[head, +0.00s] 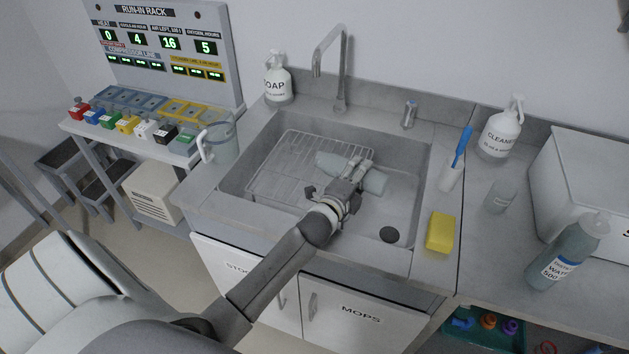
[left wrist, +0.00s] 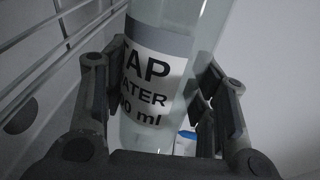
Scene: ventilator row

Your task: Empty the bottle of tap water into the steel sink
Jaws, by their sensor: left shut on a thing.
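The tap water bottle (head: 374,182) is pale and translucent. It lies about level, tipped on its side, over the steel sink (head: 403,210). My left gripper (head: 347,187) is shut around its middle; the gripper hides part of the bottle. In the left wrist view the bottle (left wrist: 158,85) stands between both fingers (left wrist: 155,100), and its label reads "TAP WATER" with a partly hidden volume in ml. I cannot tell whether water is flowing out. My right gripper is in neither view.
A wire rack (head: 283,165) covers the sink's left part; the drain (head: 389,234) is at the front right. A faucet (head: 338,75) rises behind. A yellow sponge (head: 440,232), a brush cup (head: 450,178) and another water bottle (head: 567,254) stand right. A clear jug (head: 221,140) is left.

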